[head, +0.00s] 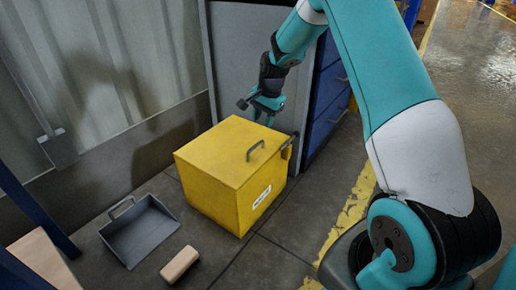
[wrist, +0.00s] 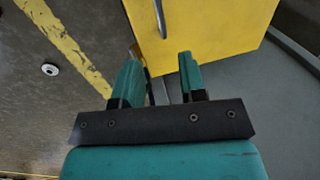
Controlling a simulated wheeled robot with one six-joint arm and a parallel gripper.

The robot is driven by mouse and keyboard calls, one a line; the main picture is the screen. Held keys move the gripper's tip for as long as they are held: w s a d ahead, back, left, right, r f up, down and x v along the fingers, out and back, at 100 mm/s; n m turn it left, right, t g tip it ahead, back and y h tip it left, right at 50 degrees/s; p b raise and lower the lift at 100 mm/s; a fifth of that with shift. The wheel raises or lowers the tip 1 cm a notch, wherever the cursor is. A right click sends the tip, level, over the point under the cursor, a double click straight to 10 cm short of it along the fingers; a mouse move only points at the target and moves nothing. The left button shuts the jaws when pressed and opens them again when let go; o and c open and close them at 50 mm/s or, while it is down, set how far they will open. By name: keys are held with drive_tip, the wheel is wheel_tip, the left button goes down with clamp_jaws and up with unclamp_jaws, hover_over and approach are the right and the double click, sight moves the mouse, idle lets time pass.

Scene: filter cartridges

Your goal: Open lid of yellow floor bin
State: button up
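The yellow floor bin (head: 212,185) stands on the floor with its flat lid (head: 222,147) shut. A grey bar handle (head: 256,149) sits on the lid, toward its right side. My gripper (head: 262,110) is above the far edge of the bin, apart from the handle in the head view. In the wrist view my gripper (wrist: 158,62) is open, with its two teal fingers apart. The yellow bin (wrist: 215,35) fills the upper right there, and the grey handle (wrist: 160,18) shows just beyond the fingertips. Nothing is visibly held.
A grey dustpan-like tray (head: 140,234) and a tan block (head: 180,264) lie on the floor left and in front of the bin. A blue drawer cabinet (head: 328,97) stands behind it. A yellow floor line (head: 352,208) runs along the right, with open floor beyond.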

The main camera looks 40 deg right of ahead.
sight(258, 145)
drive_tip(key=f+b, duration=0.1)
drive_tip(key=f, duration=0.2)
drive_tip(key=w+f+b, duration=0.1)
drive_tip(key=f+b, duration=0.1)
drive_tip(key=f, duration=0.2)
drive_tip(key=w+f+b, duration=0.1)
drive_tip(key=f+b, duration=0.1)
drive_tip(key=f, duration=0.1)
drive_tip(key=shift+a+f, duration=0.15)
drive_tip(key=shift+a, duration=0.2)
clamp_jaws()
